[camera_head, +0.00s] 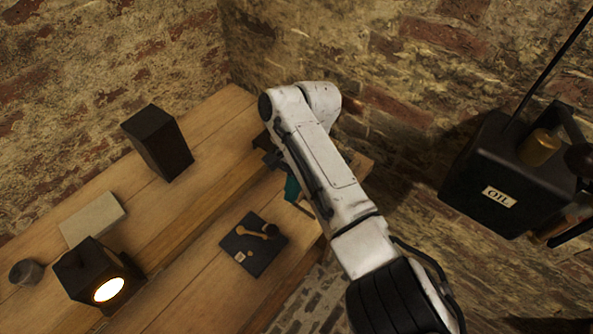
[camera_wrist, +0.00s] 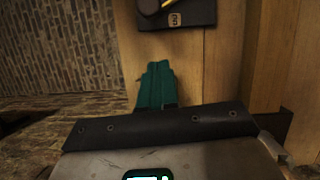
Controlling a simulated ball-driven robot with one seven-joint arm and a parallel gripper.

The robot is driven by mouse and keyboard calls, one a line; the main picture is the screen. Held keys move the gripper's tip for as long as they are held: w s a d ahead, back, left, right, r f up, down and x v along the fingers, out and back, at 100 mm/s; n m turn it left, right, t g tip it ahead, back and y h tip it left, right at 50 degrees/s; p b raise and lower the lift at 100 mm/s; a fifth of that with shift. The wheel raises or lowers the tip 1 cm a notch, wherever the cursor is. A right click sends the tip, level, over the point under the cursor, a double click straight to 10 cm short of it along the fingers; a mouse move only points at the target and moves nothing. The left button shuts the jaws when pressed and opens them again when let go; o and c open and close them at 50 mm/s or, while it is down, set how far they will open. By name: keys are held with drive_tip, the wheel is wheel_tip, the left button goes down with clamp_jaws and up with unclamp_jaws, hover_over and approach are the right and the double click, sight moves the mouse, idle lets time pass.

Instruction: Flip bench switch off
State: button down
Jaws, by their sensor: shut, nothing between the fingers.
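The bench switch is a dark square plate (camera_head: 254,245) with a brass lever (camera_head: 256,231), lying on the lower bench top in the head view. The lever lies along the plate's far side, and a small pale label sits near the opposite edge. In the wrist view part of the plate (camera_wrist: 190,14) shows at the top, with some brass and a small label too small to read surely. My gripper (camera_wrist: 157,67) has teal fingers, shut and empty, apart from the plate. In the head view the gripper (camera_head: 291,188) is partly hidden by my arm, beyond the switch to the upper right.
A lit lamp (camera_head: 95,272), a grey block (camera_head: 92,219), a small round jar (camera_head: 25,272) and a tall dark box (camera_head: 157,143) stand on the upper bench level. A black oil can (camera_head: 510,180) is at the right. Brick walls close in behind.

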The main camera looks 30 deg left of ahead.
drive_tip(key=shift+x, duration=0.95)
drive_tip(key=s+p, duration=0.2)
drive_tip(key=s, duration=0.1)
drive_tip(key=shift+s+f, duration=0.15)
drive_tip(key=shift+s, duration=0.35)
drive_tip(key=shift+s, duration=0.15)
